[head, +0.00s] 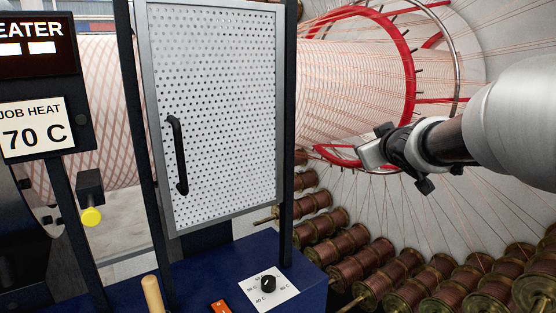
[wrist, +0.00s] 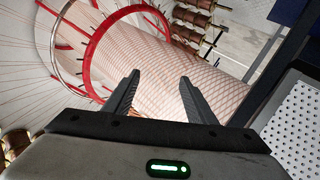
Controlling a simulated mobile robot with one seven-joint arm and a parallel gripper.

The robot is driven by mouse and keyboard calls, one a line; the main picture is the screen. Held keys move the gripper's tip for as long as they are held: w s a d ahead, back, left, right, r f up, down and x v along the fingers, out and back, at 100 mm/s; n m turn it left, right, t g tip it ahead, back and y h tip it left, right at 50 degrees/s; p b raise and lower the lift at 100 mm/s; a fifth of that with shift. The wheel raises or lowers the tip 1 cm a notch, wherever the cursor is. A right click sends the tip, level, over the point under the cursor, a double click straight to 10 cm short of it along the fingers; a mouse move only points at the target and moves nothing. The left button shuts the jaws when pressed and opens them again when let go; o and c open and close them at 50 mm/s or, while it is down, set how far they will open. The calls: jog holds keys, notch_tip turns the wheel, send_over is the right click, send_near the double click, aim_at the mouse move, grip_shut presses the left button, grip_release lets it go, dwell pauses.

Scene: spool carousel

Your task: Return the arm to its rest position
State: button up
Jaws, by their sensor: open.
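My arm reaches in from the right in the head view, with my gripper (head: 374,153) in front of the red ring and the thread-wrapped cylinder. In the wrist view both fingers of my gripper (wrist: 157,92) stand apart with nothing between them. Behind them lies the pale cylinder (wrist: 192,75) wound with reddish threads. The red ring (head: 408,72) circles the cylinder, and it also shows in the wrist view (wrist: 88,62). From the head view I cannot tell how far the fingertips are from the ring.
A perforated white door (head: 215,110) with a black handle (head: 178,155) stands left of my gripper. Several copper-coloured spools (head: 356,268) line the lower right. A blue cabinet (head: 205,275) carries a black dial (head: 268,284). A heat sign (head: 33,128) reads 70 C.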

jog(key=s+a+f+m+g, duration=0.1)
jog(key=s+a+f+g, duration=0.3)
jog(key=s, duration=0.7)
jog(key=s+a+f+m+g, duration=0.2)
jog(key=s+f, duration=0.4)
jog(key=s, duration=0.5)
jog(key=s+a+f+m+g, duration=0.1)
jog(key=s+a+f+g, duration=0.3)
jog(key=s, duration=0.8)
notch_tip(320, 180, up, 12)
jog(key=d+y+p, duration=0.1)
jog(key=p, duration=1.2)
jog(key=shift+s+t, duration=0.2)
jog(key=shift+t, duration=0.2)
